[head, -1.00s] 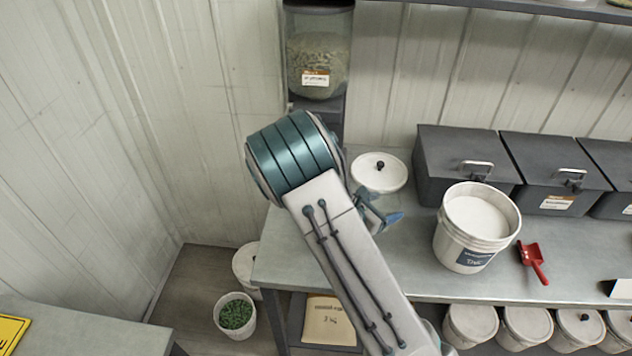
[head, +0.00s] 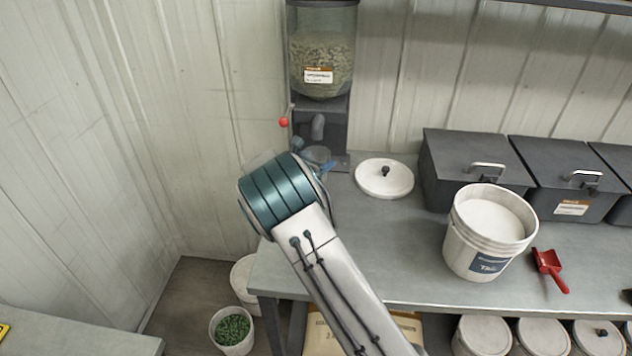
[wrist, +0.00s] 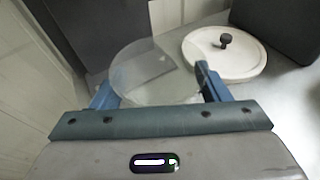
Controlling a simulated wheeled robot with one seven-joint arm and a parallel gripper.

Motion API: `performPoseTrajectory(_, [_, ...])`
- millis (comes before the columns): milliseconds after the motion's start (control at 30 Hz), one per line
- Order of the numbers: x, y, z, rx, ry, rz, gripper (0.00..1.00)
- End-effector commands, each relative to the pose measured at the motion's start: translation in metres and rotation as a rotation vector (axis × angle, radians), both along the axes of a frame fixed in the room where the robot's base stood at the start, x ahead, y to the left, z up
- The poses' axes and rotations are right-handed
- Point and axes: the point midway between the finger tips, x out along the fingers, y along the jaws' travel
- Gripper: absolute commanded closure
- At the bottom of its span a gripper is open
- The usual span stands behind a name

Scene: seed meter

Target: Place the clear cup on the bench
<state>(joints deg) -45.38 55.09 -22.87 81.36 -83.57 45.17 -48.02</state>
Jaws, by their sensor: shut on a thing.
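The clear cup (wrist: 140,68) is between the blue fingers of my gripper (wrist: 153,82) in the wrist view, and the gripper is shut on it. In the head view the cup (head: 317,154) shows faintly beyond my arm, at the foot of the seed dispenser and below its spout (head: 318,126). My arm hides part of the gripper there. The bench (head: 385,245) is a grey top reaching along the wall. I cannot tell whether the cup touches the bench. No contents can be made out in the cup.
The dispenser (head: 320,68) with a red knob (head: 284,122) stands at the back left corner. A white lid (head: 372,183) lies right of the cup. Dark bins (head: 470,165), a white bucket (head: 462,245) and a red scoop (head: 549,268) stand farther right. The front left bench area looks clear.

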Motion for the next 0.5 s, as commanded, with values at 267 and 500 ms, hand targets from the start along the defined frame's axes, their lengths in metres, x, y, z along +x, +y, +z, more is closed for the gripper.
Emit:
performPoseTrajectory(267, [0.000, 0.000, -0.026, -0.001, -0.001, 0.000, 0.56])
performPoseTrajectory(500, [0.000, -0.001, -0.055, -0.001, 0.000, 0.000, 0.56])
